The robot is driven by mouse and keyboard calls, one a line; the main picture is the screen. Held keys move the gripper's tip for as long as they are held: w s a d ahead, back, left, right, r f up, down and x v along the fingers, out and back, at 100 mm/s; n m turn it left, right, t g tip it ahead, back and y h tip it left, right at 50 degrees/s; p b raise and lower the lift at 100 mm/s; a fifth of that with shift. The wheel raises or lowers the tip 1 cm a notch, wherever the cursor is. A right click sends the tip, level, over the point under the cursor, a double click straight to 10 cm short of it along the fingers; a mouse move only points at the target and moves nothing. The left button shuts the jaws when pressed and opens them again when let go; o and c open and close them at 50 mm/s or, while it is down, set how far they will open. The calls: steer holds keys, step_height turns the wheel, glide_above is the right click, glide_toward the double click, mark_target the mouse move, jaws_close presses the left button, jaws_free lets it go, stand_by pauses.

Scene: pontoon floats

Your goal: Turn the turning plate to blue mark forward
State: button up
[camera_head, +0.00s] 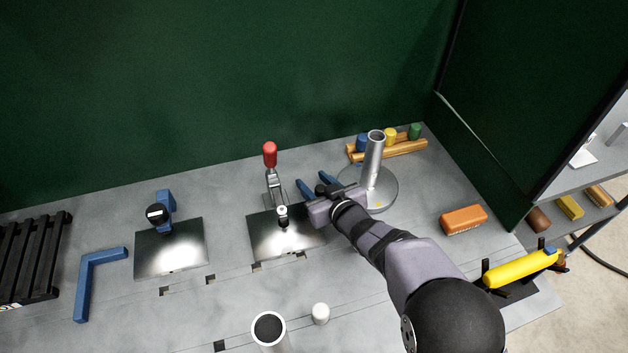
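The turning plate (385,192) is a round grey disc at the back right of the bench, with a leaning metal tube (374,158) standing on it. A small yellow mark shows on the plate's near side. I cannot make out a blue mark; part of the plate's left side is hidden by my arm. My gripper (314,184) is just left of the plate, pointing away toward the back wall. Its two blue fingers look spread apart with nothing visible between them. I cannot tell whether the gripper touches the plate.
A red-handled toggle clamp (270,156) stands close left of my gripper, by a shiny metal sheet (268,240). A wooden rack (405,150) with coloured cylinders lies behind the plate. An orange block (464,219) sits right. Bench between block and plate is clear.

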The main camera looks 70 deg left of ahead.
steer(key=shift+a, duration=0.15)
jaws_close()
steer(key=shift+d+r+n+g+p, duration=0.2)
steer(key=shift+d+n+g+p, duration=0.25)
steer(key=shift+p, duration=0.55)
steer(key=shift+s+d+f+n+g+p, duration=0.15)
steer(key=shift+d+f+n+g+p, duration=0.15)
steer(key=shift+d+g, duration=0.2)
jaws_free()
steer(key=shift+r, duration=0.1)
steer(key=shift+d, duration=0.1)
